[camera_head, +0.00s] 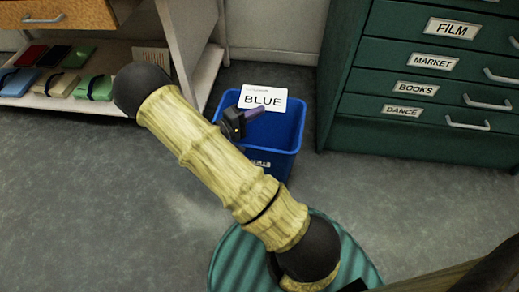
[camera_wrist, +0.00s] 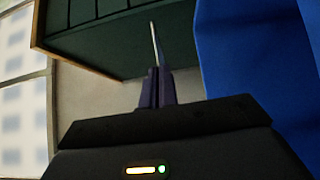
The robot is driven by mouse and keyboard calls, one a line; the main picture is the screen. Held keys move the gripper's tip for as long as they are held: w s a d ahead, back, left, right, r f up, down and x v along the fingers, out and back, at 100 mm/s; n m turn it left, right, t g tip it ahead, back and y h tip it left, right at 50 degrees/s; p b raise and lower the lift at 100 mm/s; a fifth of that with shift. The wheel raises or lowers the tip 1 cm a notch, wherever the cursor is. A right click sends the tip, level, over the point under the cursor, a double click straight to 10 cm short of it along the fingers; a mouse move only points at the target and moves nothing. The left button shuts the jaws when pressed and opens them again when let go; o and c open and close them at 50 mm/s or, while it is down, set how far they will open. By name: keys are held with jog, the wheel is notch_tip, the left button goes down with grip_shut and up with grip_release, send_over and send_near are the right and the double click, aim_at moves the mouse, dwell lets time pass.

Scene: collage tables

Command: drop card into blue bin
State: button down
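The white card (camera_head: 262,97) reads "BLUE" in large letters, with smaller text above that I cannot read. My gripper (camera_head: 256,112) is at the card's lower edge, with its purple fingers shut on it. In the wrist view the card (camera_wrist: 154,42) shows edge-on as a thin pale strip sticking out past the fingertips (camera_wrist: 156,75). The blue bin (camera_head: 262,160) stands on the floor. In the head view the fingers and card overlap the bin's opening and back rim. The bin's blue wall (camera_wrist: 230,55) fills the right of the wrist view.
A green drawer cabinet (camera_head: 365,136) with labelled drawers stands right of the bin. A shelf unit (camera_head: 205,75) with coloured boxes stands at the left. My arm crosses the middle and hides part of the bin. Grey floor (camera_head: 400,200) is open in front of the cabinet.

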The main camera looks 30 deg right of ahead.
notch_tip(320, 180, down, 2)
jog(key=shift+f+b, duration=0.2)
jog(key=shift+b, duration=0.4)
jog(key=c, duration=1.6)
grip_release()
jog(key=s+a+p, duration=0.2)
jog(key=a+p, duration=0.4)
jog(key=a, duration=1.1)
jog(key=shift+s+a+p, duration=0.15)
jog(key=shift+s+p, duration=0.15)
jog(key=shift+s, duration=0.05)
